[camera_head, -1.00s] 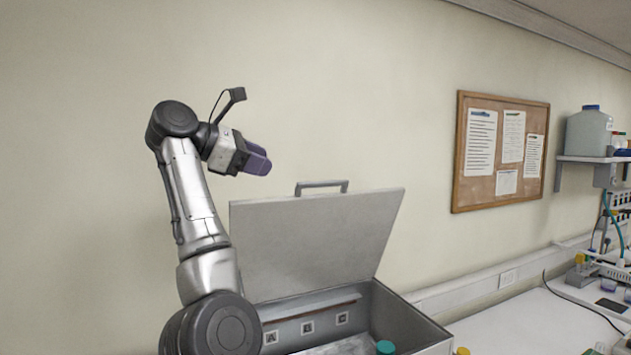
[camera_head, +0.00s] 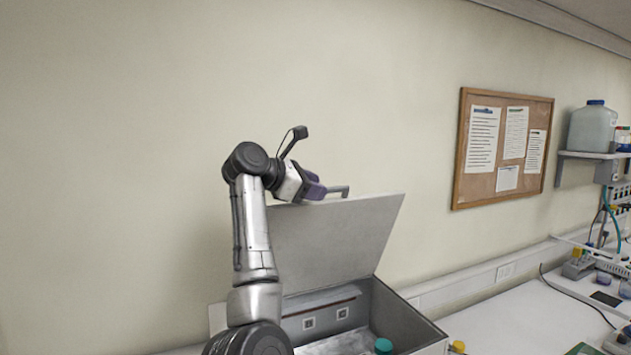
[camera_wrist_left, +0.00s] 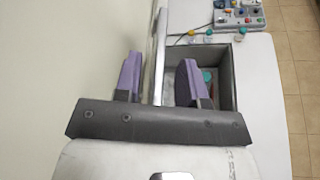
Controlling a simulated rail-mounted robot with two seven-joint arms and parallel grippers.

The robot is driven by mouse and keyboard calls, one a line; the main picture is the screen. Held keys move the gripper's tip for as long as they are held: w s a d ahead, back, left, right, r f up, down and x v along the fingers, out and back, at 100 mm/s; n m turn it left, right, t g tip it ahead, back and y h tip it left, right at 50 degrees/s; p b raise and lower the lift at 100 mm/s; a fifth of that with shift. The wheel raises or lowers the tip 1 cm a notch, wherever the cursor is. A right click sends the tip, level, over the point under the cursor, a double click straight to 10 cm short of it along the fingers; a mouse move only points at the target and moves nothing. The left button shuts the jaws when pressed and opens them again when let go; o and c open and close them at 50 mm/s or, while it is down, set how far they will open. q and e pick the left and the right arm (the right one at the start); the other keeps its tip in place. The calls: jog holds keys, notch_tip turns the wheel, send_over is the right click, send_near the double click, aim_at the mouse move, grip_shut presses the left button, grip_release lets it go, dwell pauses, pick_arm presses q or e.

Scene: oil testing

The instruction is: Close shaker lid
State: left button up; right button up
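The grey shaker box (camera_head: 412,328) stands with its lid (camera_head: 335,240) raised and tilted back. The handle (camera_head: 341,191) is on the lid's top edge, partly hidden by my gripper. My left gripper (camera_head: 318,189) is at that top edge, beside the handle. In the left wrist view its two purple fingers (camera_wrist_left: 160,80) are spread apart, with the lid seen edge-on (camera_wrist_left: 158,35) between them and a gap on either side. The shaker box also shows in that view (camera_wrist_left: 235,75). Whether a finger touches the lid is unclear. My right gripper is not in view.
A teal-capped bottle (camera_head: 384,346) sits inside the box. A yellow-capped vial (camera_head: 457,347) stands on the white bench (camera_head: 500,325) to the right. Lab equipment (camera_head: 585,262) is farther right. The wall (camera_head: 130,150) is behind the lid.

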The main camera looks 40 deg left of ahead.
pick_arm(q)
jog(key=shift+w+d+f, duration=0.1)
jog(key=shift+w+f, duration=0.05)
jog(key=shift+w, duration=0.15)
grip_shut()
dwell(0.5)
